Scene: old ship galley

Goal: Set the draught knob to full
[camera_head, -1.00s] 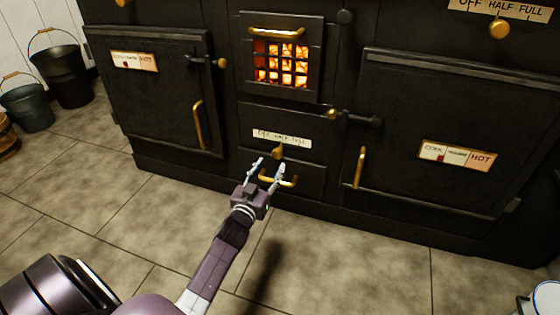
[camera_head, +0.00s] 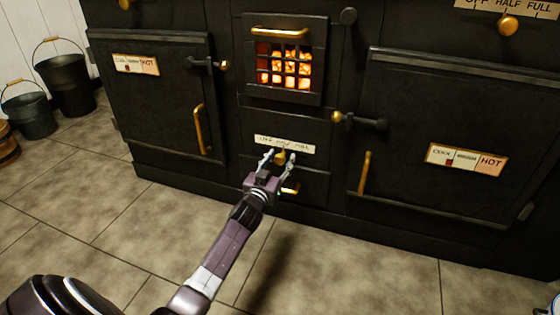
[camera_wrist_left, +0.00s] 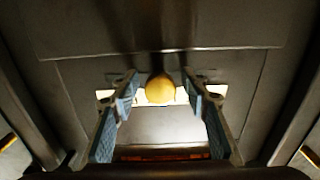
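The draught knob is a small brass knob (camera_head: 281,157) low in the middle of the black stove, just under a pale label strip (camera_head: 285,144) reading OFF, HALF, FULL. In the left wrist view the knob (camera_wrist_left: 160,89) is a round brass ball between the fingers, with the label (camera_wrist_left: 180,97) behind it. My left gripper (camera_head: 279,157) is open, one finger on each side of the knob. In the wrist view gaps show between the knob and both blue finger pads (camera_wrist_left: 160,110). The knob's pointing direction is hard to tell. My right gripper is not in view.
A barred fire window (camera_head: 285,68) glows above. Oven doors with brass handles (camera_head: 199,129) flank it. Another brass knob (camera_head: 508,26) is at upper right. Buckets (camera_head: 68,84) stand far left. The floor in front is clear.

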